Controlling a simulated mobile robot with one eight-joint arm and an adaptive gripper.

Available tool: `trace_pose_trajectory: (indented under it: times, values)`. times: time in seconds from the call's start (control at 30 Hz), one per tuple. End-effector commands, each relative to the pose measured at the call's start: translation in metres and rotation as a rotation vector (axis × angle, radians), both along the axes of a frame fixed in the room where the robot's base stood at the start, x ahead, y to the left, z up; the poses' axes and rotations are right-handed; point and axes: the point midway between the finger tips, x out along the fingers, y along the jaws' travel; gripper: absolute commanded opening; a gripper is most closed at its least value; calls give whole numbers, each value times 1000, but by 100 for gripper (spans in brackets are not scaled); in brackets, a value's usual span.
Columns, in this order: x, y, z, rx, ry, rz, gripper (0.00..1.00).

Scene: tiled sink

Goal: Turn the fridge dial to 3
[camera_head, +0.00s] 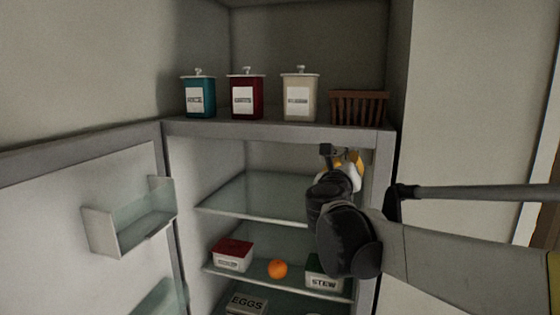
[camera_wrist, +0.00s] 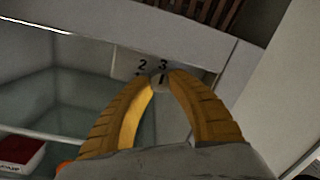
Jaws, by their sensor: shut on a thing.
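The fridge dial (camera_wrist: 160,79) is a small pale round knob on the upper inside of the fridge, with the printed numbers 2 and 3 just above it. A dark mark on the knob points up, close to the 3. My gripper (camera_wrist: 161,76) has its two yellow fingers closed on the dial from both sides. In the head view my gripper (camera_head: 350,160) reaches into the top right of the open fridge (camera_head: 280,128). The dial is hidden there behind my arm. Other numbers around the dial are mostly covered by the fingers.
The fridge door (camera_head: 80,210) stands open at the left, with a clear door bin (camera_head: 130,225). Glass shelves hold a red-lidded box (camera_head: 232,255), an orange (camera_head: 278,268), a STEW box (camera_head: 325,279) and an EGGS box (camera_head: 246,304). Canisters (camera_head: 247,98) and a brown basket (camera_head: 358,107) stand on top.

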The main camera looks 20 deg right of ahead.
Motion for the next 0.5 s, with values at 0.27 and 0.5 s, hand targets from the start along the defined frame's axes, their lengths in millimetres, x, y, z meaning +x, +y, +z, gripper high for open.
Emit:
trace_pose_trajectory:
  times: [0.27, 0.5]
  values:
    - [0, 0, -1, 2, 0, 1, 0]
    - [0, 0, -1, 1, 0, 0, 47]
